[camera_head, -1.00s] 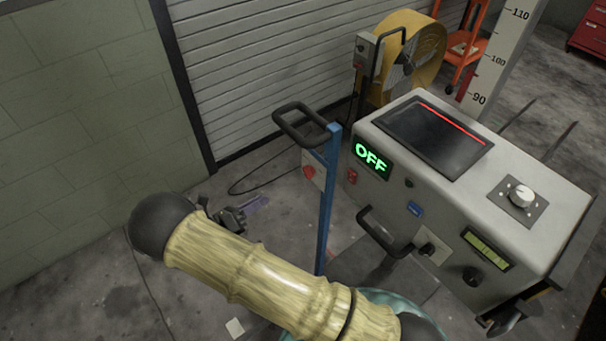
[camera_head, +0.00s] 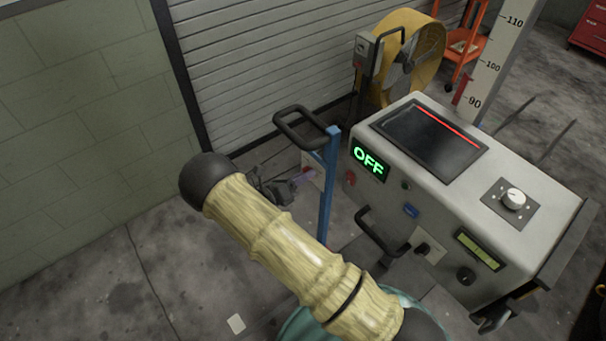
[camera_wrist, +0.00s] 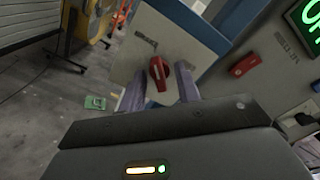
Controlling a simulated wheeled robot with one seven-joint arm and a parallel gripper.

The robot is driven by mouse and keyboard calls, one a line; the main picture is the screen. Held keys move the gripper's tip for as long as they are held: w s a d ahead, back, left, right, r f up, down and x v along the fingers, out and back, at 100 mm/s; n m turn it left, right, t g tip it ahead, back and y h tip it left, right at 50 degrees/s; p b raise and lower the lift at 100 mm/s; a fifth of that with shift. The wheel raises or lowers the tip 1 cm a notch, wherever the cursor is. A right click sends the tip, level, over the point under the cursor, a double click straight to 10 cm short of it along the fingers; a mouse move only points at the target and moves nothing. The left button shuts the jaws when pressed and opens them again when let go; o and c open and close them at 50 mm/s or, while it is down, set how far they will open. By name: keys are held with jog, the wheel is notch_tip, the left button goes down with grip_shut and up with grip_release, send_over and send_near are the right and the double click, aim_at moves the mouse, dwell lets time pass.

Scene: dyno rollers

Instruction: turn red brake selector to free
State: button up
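The red brake selector (camera_wrist: 158,74) is a small red knob on a pale plate (camera_wrist: 190,35) on the blue post (camera_head: 328,190). In the wrist view its pale mark runs at a slant. Small labels sit at the upper left and lower right of the plate; I cannot read them. My gripper (camera_wrist: 160,88) is open, with its two purple-grey fingers apart, one on each side of the knob. Gaps show between fingers and knob; I cannot tell their depth.
The grey console (camera_head: 465,210) with a green OFF display (camera_head: 369,160) stands right of the post. A red switch (camera_wrist: 240,68) is on its side. A black handle (camera_head: 300,127) tops the post. A yellow fan (camera_head: 415,60) stands behind.

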jog(key=c, duration=0.7)
jog(key=shift+m, duration=0.5)
jog(key=m+b, duration=0.4)
jog(key=m, duration=1.2)
jog(key=shift+m, duration=0.4)
